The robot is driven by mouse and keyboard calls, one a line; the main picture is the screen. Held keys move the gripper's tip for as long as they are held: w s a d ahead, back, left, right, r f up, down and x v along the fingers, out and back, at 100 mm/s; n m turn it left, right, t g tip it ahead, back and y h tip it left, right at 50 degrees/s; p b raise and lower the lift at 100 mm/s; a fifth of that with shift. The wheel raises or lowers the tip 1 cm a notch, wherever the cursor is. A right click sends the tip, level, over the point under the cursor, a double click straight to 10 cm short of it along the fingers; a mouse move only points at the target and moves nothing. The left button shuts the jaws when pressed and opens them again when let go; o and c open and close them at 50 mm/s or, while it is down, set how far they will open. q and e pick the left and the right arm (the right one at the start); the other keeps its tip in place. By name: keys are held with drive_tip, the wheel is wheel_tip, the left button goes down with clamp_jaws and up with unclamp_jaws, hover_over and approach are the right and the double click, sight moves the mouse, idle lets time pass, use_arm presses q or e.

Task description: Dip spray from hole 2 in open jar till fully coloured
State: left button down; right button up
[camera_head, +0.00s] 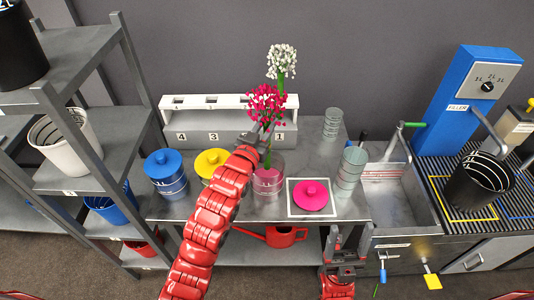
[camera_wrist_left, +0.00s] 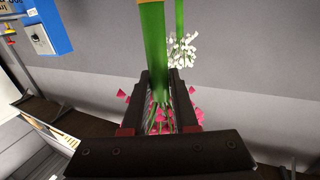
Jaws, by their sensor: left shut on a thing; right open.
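My left gripper (camera_head: 266,142) is shut on the green stem of a spray (camera_head: 266,103), which also shows between the jaws in the left wrist view (camera_wrist_left: 154,50). Its flower head is up and is mostly magenta with some white. The stem reaches down towards the open jar (camera_head: 268,184), which holds pink liquid; I cannot tell how deep the stem end sits. The jar's pink lid (camera_head: 311,196) lies on a white-edged square to the right. My right gripper (camera_head: 343,243) is open and empty at the table's front edge.
A white spray (camera_head: 281,60) stands behind at the numbered rack (camera_head: 225,124). A blue-lidded jar (camera_head: 166,172) and a yellow-lidded jar (camera_head: 211,164) stand left. Clear containers (camera_head: 350,168) and a sink (camera_head: 400,195) are right. A shelf (camera_head: 85,145) stands left.

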sight(263, 115)
use_arm(q)
drive_tip(key=shift+r+p, duration=0.5)
drive_tip(key=shift+r, duration=2.2)
